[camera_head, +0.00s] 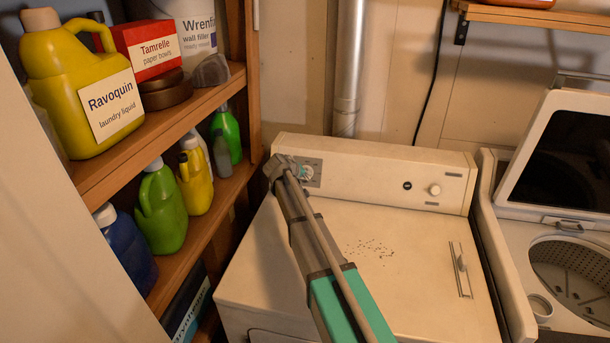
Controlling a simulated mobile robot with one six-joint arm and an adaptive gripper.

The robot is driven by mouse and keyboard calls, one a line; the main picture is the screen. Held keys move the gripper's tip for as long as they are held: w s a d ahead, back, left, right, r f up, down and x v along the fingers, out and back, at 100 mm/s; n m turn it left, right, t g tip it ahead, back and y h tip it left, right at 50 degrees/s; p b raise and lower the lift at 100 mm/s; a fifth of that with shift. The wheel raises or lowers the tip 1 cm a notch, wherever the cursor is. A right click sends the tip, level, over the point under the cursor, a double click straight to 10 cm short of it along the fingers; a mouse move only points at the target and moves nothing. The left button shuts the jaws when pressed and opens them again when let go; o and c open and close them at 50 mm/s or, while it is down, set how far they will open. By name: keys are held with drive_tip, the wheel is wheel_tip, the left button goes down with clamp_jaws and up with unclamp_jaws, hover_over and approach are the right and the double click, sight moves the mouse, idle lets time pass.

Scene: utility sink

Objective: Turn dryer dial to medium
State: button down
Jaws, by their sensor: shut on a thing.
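The dryer (360,232) is a cream, box-shaped machine with a raised control panel (370,162) along its back. The dryer dial (306,173) is at the left end of the panel, on a grey plate. My gripper (290,168) is at the dial and shut on it. My gripper and wrist cover part of the dial, so its pointer and setting cannot be read. My arm reaches up from the bottom middle across the dryer's top. A second, small white knob (434,190) sits near the panel's right end, beside a dark round button (407,185).
A wooden shelf (150,130) with several bottles stands close on the left, including a yellow Ravoquin jug (82,85). An open-lidded washer (545,240) stands on the right. A metal duct (348,70) rises behind the dryer. The dryer's top right is mostly clear.

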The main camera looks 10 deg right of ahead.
drive_tip(key=shift+s+f, duration=0.1)
drive_tip(key=shift+s, duration=0.1)
drive_tip(key=c, duration=0.6)
unclamp_jaws()
drive_tip(key=shift+w, duration=0.1)
